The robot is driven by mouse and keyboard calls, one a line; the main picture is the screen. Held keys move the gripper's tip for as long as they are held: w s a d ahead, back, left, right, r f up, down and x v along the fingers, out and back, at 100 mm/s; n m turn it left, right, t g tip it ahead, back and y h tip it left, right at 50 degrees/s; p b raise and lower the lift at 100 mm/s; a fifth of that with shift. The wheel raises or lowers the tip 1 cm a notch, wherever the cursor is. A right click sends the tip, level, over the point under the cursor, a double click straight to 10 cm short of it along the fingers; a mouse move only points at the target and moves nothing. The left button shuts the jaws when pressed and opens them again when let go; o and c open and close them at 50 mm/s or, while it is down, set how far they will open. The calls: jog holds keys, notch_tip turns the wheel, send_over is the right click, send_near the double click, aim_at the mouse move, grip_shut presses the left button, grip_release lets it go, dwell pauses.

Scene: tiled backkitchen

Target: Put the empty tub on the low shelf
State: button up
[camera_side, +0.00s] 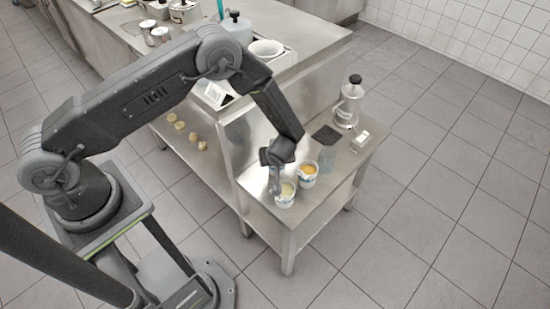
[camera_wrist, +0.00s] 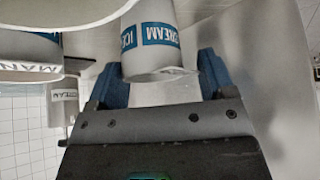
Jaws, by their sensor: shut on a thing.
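My gripper (camera_side: 277,180) points down over the small steel table and is shut on a white tub (camera_side: 286,196). The tub is pale inside in the side view; I cannot tell whether it is empty. In the wrist view the held tub (camera_wrist: 152,42) has a blue band reading ICE CREAM and sits between my two blue fingers. A second white tub (camera_side: 308,174) with orange-yellow contents stands close behind it on the table. The low shelf (camera_side: 205,172) is the steel level under the long counter, at the left of the small table.
Several small round beige items (camera_side: 180,125) stand along the low shelf. A bluish glass-like object (camera_side: 327,162), a dark square pad (camera_side: 326,134), a bottle with a black cap (camera_side: 349,102) and a small light box (camera_side: 360,140) share the small table. The counter above holds pots.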

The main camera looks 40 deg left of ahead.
jog(key=shift+f, duration=0.2)
jog(key=o, duration=0.4)
jog(key=shift+f, duration=0.1)
jog(key=o, duration=0.5)
